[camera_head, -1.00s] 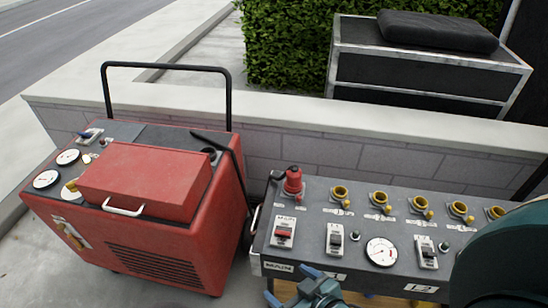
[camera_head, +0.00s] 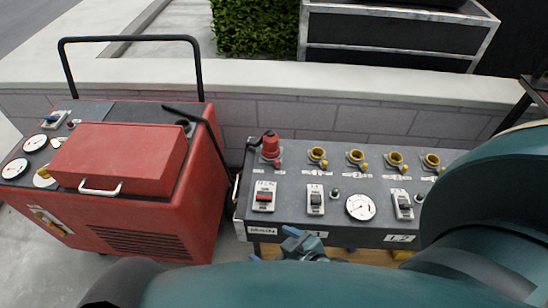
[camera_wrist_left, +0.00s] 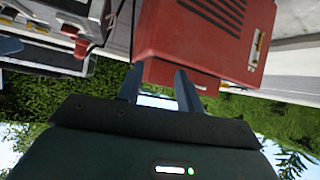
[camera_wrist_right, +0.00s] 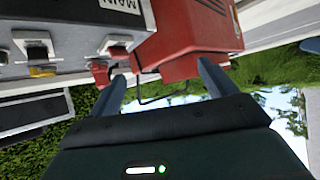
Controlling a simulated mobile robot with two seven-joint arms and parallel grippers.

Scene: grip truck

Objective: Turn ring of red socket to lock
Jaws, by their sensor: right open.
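The red socket (camera_head: 270,147) stands at the back left corner of the grey panel (camera_head: 285,215), with a red plug upright in it and a black cable beside it. I cannot tell how its ring is turned. It also shows in the right wrist view (camera_wrist_right: 100,72) and in the left wrist view (camera_wrist_left: 83,45). My right gripper (camera_head: 300,243) is at the panel's front edge, in front of the socket and apart from it. In the right wrist view its fingers (camera_wrist_right: 160,85) are spread and empty. My left gripper (camera_wrist_left: 158,80) has spread, empty fingers.
A red wheeled unit (camera_head: 120,160) with gauges and a black handle stands left of the panel. Several yellow sockets (camera_head: 356,157) line the panel's back row, with switches and a gauge (camera_head: 360,207) in front. A low wall (camera_head: 370,115) runs behind.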

